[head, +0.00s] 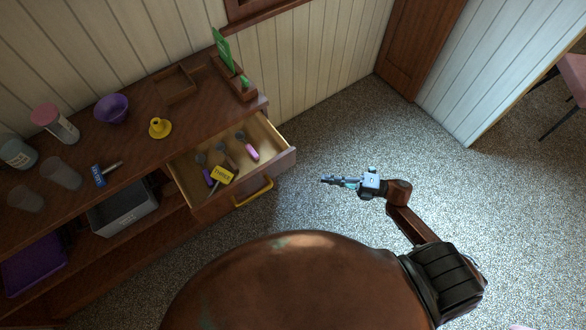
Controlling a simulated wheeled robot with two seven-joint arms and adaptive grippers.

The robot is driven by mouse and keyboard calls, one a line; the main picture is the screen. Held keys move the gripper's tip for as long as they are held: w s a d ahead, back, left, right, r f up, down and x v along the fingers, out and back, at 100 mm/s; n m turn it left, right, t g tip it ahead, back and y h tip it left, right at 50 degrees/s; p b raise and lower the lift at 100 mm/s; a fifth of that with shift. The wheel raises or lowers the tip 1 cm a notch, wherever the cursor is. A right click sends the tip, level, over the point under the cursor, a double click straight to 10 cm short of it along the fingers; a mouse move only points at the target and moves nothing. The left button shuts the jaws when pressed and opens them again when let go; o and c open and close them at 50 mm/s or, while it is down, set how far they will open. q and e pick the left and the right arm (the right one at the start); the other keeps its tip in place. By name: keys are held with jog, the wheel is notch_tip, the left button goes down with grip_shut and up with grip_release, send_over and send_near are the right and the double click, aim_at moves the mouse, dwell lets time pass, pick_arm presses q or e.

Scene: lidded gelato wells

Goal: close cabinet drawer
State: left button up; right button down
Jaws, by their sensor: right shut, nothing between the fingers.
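The cabinet (130,135) is a long dark wooden unit along the wall. Its drawer (284,162) is pulled out at the right end, with a pale wood inside and a yellow handle (254,193) on its front. Several scoops or spatulas with pink and purple handles and a yellow label (222,176) lie in the drawer. My right gripper (326,181) is shut and empty, pointing left. It is to the right of the drawer front and apart from it, over the carpet. My left gripper is not in view.
On the cabinet top stand a purple bowl (112,109), a yellow item (159,128), a wooden tray (176,84), a green sign (222,52) and jars. A grey bin (122,212) sits on the shelf below. Carpet (340,120) right of the drawer is clear.

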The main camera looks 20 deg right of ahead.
send_near(282, 166)
jog(key=a, duration=0.4)
jog(key=shift+w+a+n+g, duration=0.15)
jog(key=shift+w+a+n, duration=0.05)
jog(key=shift+w, duration=0.6)
jog(key=shift+w+a+n+g, duration=0.15)
jog(key=shift+w+a+n, duration=0.1)
jog(key=shift+w, duration=0.55)
